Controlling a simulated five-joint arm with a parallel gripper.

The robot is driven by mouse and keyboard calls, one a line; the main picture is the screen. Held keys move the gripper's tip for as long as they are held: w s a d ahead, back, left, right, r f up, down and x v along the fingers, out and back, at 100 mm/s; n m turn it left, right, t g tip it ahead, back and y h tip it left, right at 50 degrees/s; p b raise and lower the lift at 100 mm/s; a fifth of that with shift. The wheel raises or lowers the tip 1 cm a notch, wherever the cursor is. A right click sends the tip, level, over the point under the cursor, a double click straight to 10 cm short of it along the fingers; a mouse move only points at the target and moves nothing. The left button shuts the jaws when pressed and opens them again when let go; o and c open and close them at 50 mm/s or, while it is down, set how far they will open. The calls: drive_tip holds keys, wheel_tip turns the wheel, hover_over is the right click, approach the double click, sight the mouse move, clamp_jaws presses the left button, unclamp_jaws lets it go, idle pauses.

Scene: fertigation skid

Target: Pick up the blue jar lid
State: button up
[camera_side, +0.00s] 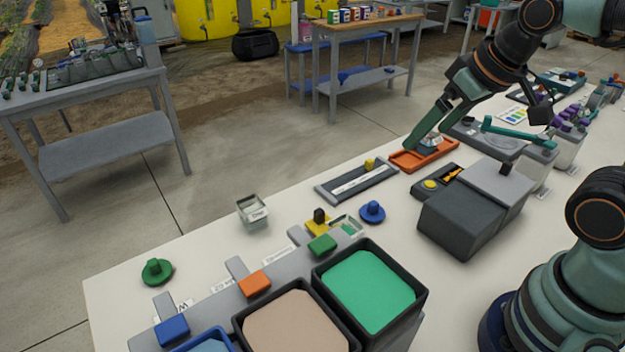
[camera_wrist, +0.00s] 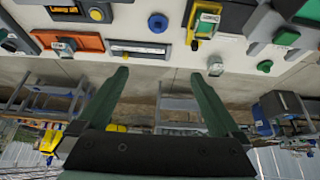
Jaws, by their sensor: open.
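The blue jar lid (camera_side: 372,212) is a round disc with a knob on top. It lies flat on the white bench, right of the yellow block. In the wrist view the blue lid (camera_wrist: 157,23) shows near the top, beyond the fingertips and roughly between them. My gripper (camera_side: 421,141) is open, with its green fingers pointing down over the orange tray, well behind the lid and to its right. In the wrist view my gripper (camera_wrist: 159,74) has its fingers wide apart with nothing held between them.
The orange tray (camera_side: 398,161) holds a small pale item. A grey labelled rail (camera_side: 345,187) lies between tray and lid. Around the lid stand a dark grey box (camera_side: 458,222), a green-filled bin (camera_side: 368,290) and a small clear jar (camera_side: 252,212). A green lid (camera_side: 157,272) lies far left.

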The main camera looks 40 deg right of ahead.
idle(0.4)
drive_tip(key=m+g, duration=0.6)
drive_tip(key=m, duration=1.2)
hover_over(374, 202)
drive_tip(key=f, duration=1.8)
drive_tip(key=shift+d+f, duration=0.25)
drive_tip(key=shift+f, duration=0.1)
drive_tip(key=shift+a+f, duration=0.15)
drive_tip(key=shift+f, duration=1.2)
drive_tip(key=shift+a+f, duration=0.15)
drive_tip(key=shift+f, duration=1.2)
drive_tip(key=c, duration=1.2)
